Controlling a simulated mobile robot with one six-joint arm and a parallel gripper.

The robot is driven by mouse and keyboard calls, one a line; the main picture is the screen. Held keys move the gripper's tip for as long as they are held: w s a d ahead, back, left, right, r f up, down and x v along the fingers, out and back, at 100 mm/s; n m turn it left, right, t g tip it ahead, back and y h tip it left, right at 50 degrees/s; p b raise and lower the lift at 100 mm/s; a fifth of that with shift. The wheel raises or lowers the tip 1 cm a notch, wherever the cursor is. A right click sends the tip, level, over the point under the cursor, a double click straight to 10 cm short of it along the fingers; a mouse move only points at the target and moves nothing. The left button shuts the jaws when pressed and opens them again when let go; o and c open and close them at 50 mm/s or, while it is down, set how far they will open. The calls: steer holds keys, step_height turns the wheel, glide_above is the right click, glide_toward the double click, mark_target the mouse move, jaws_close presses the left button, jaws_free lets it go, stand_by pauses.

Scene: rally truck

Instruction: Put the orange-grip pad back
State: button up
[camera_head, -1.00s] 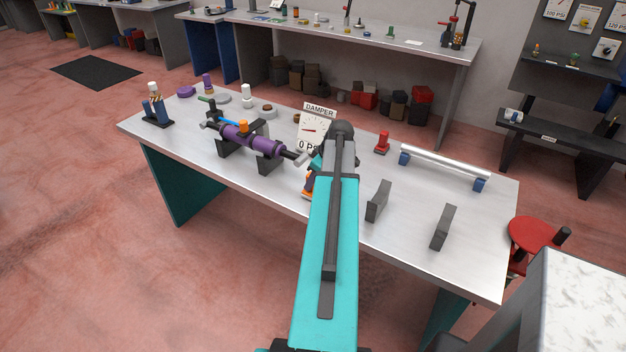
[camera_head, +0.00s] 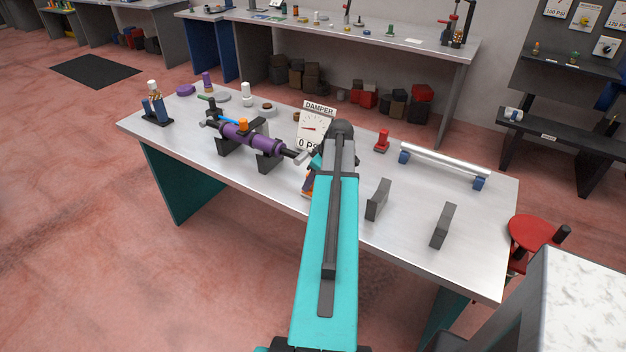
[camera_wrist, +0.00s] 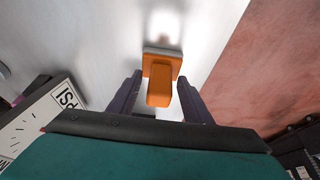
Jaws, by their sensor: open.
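The orange-grip pad (camera_wrist: 159,85) shows in the wrist view, with an upright orange grip over a wider orange and grey base. It appears to stand on the bright metal tabletop. My gripper (camera_wrist: 160,79) is open, with one dark finger on each side of the grip. A gap shows on both sides, so the fingers do not appear to press on it. In the head view my arm hides most of the pad and gripper; only a small bit of orange shows beside the arm at the bench's front edge.
The gauge sign (camera_head: 313,128) stands close to my gripper. Left of it, a purple damper (camera_head: 247,138) rests on dark supports. Right of my arm stand two grey blocks (camera_head: 378,200) (camera_head: 444,226), a silver bar (camera_head: 443,165) and a red piece (camera_head: 382,141). The bench front edge is close.

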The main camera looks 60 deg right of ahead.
steer(key=shift+r, duration=0.1)
steer(key=shift+b+v, duration=1.35)
steer(key=shift+v, duration=1.15)
steer(key=b+v, duration=0.1)
steer(key=v, duration=0.7)
steer(key=shift+r, duration=0.3)
steer(key=shift+a, duration=0.1)
